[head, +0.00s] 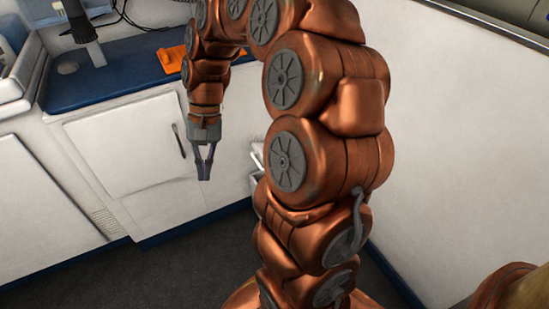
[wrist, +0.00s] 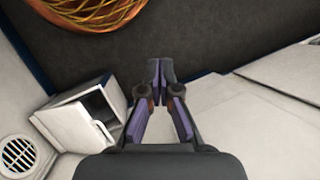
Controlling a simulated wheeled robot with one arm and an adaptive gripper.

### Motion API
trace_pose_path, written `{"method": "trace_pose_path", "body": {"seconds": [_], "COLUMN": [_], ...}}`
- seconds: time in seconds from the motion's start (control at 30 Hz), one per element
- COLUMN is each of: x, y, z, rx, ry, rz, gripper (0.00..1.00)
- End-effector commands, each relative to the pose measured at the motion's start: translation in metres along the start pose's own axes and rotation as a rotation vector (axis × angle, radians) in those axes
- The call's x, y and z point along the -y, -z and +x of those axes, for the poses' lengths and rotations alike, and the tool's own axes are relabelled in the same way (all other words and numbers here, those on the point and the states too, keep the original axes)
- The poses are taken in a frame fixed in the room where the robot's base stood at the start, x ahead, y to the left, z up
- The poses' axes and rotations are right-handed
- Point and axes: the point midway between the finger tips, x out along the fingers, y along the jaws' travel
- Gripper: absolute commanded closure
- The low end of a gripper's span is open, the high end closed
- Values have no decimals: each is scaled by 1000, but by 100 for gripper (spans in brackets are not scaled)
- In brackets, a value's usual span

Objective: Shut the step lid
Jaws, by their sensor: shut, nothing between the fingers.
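The step is a small white box (wrist: 80,95) at the left of the wrist view, low by the wall. In the head view only a sliver of the step (head: 256,158) shows, mostly hidden behind my arm. My gripper (head: 204,178) hangs pointing down in front of the white cabinets, its fingers closed and empty. In the wrist view the closed fingertips (wrist: 161,68) are over dark floor, to the right of the step and apart from it.
A white cupboard door (head: 125,145) with a dark handle is behind my gripper, under a blue counter (head: 120,72). An orange item (head: 172,58) lies on the counter. A round vent (wrist: 18,155) is left of the step. The dark floor (head: 165,275) is clear at lower left.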

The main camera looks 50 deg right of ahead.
Motion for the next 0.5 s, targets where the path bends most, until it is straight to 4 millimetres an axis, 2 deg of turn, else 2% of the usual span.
{"method": "trace_pose_path", "body": {"seconds": [0.1,0.27,0.37,0.5], "x": [-11,-41,-68,-118], "y": [42,96,129,170], "z": [-17,-33,-41,-47], "rx": [3,7,7,9], "ry": [69,154,205,271], "rz": [140,343,479,680], "gripper": [100,100,100,100]}}
